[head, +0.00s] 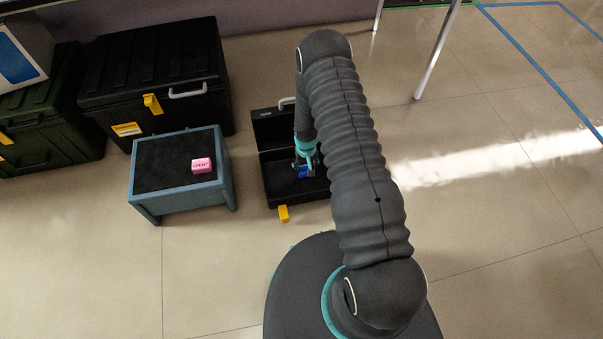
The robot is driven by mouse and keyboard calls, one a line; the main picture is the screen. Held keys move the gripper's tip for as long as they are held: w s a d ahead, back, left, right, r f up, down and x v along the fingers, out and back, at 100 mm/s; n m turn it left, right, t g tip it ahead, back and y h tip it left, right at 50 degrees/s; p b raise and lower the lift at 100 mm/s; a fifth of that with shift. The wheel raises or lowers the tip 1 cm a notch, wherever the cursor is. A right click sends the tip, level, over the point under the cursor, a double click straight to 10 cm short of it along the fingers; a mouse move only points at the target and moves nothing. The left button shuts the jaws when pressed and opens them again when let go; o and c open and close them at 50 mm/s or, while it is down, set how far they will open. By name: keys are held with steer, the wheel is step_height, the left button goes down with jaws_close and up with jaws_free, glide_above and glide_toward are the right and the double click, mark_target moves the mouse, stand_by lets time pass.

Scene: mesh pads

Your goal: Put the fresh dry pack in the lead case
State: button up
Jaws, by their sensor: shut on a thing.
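A small black case (287,198) lies open on the floor, its lid (270,128) raised at the back and a yellow latch (283,213) at its front. My gripper (305,168) points down inside the outline of the case and is shut on a small blue pack (304,173). Whether the blue pack touches the case floor I cannot tell. My arm hides the right part of the case. A pink pack (202,165) with dark lettering that seems to read "SPENT" sits on a blue-grey stool (149,205) with a dark top, left of the case.
A large black case (150,75) with a yellow latch stands shut behind the stool. A dark green case (45,135) stands at the far left with a white and blue box (20,60) on it. Metal legs (437,50) stand at the back. The floor on the right is clear.

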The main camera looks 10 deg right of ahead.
mark_target(301, 173)
steer(key=shift+w+a+f, duration=0.55)
steer(key=shift+a+f, duration=0.1)
steer(key=shift+a, duration=0.1)
steer(key=shift+f, duration=1.9)
steer(key=shift+f+b, duration=0.2)
steer(key=shift+b, duration=0.15)
steer(key=o, duration=1.1)
steer(key=shift+o, duration=0.2)
steer(key=shift+r, duration=0.1)
